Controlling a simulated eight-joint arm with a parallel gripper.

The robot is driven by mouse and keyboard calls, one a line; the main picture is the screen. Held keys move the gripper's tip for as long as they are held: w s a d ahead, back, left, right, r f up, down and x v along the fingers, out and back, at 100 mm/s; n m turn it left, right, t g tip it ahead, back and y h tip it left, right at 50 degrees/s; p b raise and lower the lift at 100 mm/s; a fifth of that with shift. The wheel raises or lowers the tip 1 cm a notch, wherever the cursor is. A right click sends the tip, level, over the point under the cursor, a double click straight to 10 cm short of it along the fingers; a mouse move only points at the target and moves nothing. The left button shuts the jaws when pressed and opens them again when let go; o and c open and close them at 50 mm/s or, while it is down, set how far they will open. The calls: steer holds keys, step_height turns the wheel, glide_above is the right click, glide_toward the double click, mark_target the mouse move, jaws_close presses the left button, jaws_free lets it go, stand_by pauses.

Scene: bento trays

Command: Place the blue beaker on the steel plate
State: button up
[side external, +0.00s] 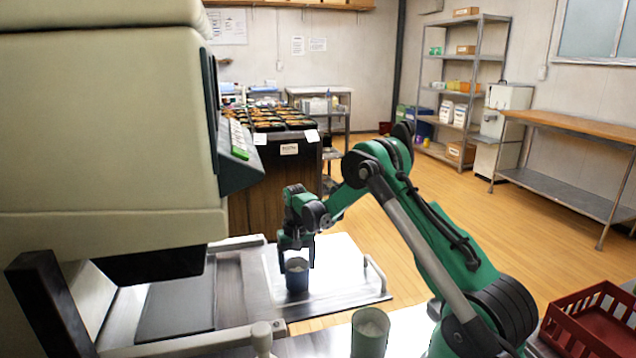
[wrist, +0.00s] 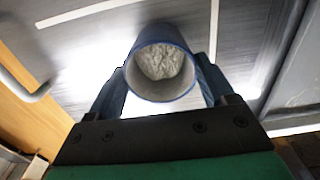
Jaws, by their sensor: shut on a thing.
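The blue beaker (side external: 297,276) is upright between the fingers of my gripper (side external: 296,256). In the wrist view the beaker (wrist: 162,92) shows from above, with a blue rim and pale grey, crumpled-looking contents. The fingers of my gripper (wrist: 160,88) are shut on its two sides. The bright steel plate (side external: 340,262) lies under and around the beaker in the side view. I cannot tell whether the beaker's base touches the plate or is just above it.
A green beaker (side external: 370,332) with pale contents stands at the front. A red crate (side external: 592,318) is at the lower right. A large beige machine (side external: 100,130) stands close on the left. A metal handle (side external: 376,272) rises at the plate's right edge. Bento trays (side external: 285,118) are on a counter behind.

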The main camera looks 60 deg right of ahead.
steer(key=shift+f, duration=0.2)
steer(key=o, duration=1.2)
step_height(320, 180, up, 12)
steer(key=shift+r, duration=0.25)
